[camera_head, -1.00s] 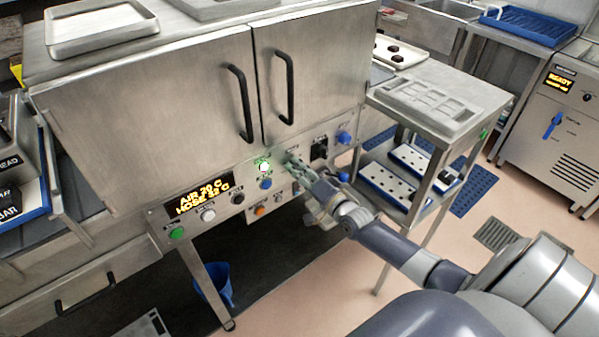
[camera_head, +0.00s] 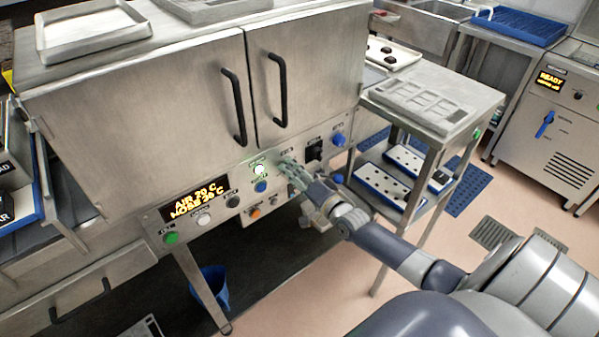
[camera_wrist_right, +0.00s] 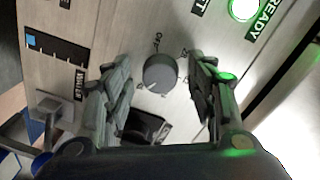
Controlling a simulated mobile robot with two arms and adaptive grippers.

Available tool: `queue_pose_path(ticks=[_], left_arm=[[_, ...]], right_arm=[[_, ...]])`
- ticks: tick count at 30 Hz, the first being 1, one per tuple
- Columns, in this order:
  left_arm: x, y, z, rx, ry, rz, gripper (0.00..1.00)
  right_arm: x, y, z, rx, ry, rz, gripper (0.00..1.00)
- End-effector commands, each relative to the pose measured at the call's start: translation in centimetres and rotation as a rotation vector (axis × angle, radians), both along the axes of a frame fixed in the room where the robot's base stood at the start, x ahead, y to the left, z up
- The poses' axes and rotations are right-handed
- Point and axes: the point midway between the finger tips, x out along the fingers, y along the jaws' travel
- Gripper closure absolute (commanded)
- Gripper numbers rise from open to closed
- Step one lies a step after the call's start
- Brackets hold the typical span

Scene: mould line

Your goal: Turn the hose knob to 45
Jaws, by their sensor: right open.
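The steel cabinet's control panel (camera_head: 215,206) carries a display (camera_head: 190,201) reading "AIR 20 C", with a second line that looks like "HOSE 20 C". My right gripper (camera_head: 287,170) is open at the panel, right of the lit green lamp (camera_head: 259,169). In the right wrist view, my right gripper (camera_wrist_right: 157,66) has its fingers on either side of a round grey knob (camera_wrist_right: 160,73), with a visible gap on each side. In the head view my gripper hides this knob. My left gripper is out of view.
A steel trolley (camera_head: 470,92) with trays stands close on the right. A blue bucket (camera_head: 212,285) is under the cabinet.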

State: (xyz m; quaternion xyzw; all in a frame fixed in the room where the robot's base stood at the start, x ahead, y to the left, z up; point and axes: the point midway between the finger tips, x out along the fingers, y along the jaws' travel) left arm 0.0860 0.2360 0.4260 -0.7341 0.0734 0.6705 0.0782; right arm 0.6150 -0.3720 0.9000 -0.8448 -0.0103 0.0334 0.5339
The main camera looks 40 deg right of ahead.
Motion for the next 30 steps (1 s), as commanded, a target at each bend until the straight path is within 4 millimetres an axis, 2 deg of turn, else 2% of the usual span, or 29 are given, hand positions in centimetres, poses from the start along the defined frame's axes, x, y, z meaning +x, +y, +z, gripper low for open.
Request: queue_pose_path(ticks=[5,15,21,30], left_arm=[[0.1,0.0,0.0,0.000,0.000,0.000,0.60],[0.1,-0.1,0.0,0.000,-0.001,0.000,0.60],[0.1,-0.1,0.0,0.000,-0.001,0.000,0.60],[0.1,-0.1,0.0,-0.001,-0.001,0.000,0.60]], right_arm=[[-1.5,0.0,-0.1,0.001,0.003,0.001,0.48],[-7.3,-0.4,0.1,0.000,0.005,0.001,0.48],[-10.2,-0.6,0.3,0.000,0.004,0.001,0.48],[-11.9,-0.7,0.5,0.000,0.001,0.000,0.48]])
